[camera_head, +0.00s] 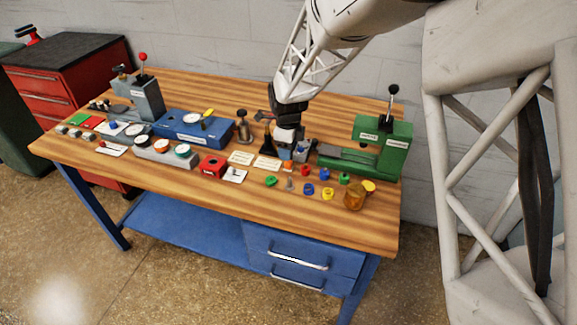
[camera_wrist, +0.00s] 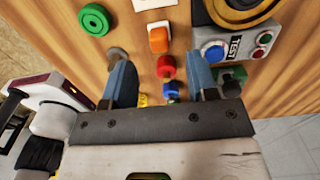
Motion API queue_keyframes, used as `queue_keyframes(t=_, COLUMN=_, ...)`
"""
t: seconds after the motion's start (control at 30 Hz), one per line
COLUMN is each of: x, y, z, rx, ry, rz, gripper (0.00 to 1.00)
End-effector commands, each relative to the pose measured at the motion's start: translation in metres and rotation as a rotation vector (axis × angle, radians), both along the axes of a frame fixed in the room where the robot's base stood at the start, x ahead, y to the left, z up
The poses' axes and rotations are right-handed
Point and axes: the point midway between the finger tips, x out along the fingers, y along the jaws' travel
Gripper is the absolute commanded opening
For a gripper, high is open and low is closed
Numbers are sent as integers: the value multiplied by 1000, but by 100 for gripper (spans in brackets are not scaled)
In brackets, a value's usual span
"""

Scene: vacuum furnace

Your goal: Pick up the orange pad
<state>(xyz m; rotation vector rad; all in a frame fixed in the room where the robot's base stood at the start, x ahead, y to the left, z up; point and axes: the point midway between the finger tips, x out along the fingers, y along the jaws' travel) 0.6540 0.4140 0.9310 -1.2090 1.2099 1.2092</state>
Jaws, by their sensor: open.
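The orange pad (camera_wrist: 158,40) is a small block with rounded edges, next to a white piece at the top of the wrist view. In the head view a small orange spot (camera_head: 287,165) shows just below my gripper (camera_head: 285,143), partly crowded by it. In the wrist view my gripper (camera_wrist: 158,68) is open, with its two blue-grey fingers wide apart and nothing held. The pad lies between the lines of the fingers, a little beyond their tips. Whether the fingers are level with it in height I cannot tell.
A green ring (camera_wrist: 95,19), a red knob (camera_wrist: 166,67) and a blue knob (camera_wrist: 168,89) lie near the fingers. A button box (camera_wrist: 226,45) stands close to the right finger. A green press (camera_head: 378,145) and amber jar (camera_head: 354,197) stand right on the wooden bench (camera_head: 230,205).

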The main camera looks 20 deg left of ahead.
Motion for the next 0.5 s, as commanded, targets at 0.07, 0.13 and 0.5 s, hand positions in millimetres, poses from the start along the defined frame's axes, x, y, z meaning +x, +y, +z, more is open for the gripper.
queue_keyframes(t=0.07, x=0, y=0, z=-6, rx=0, ry=0, rz=0, gripper=53)
queue_keyframes(t=0.13, x=0, y=0, z=-8, rx=0, ry=0, rz=0, gripper=53)
queue_keyframes(t=0.5, x=0, y=0, z=-10, rx=0, ry=0, rz=0, gripper=53)
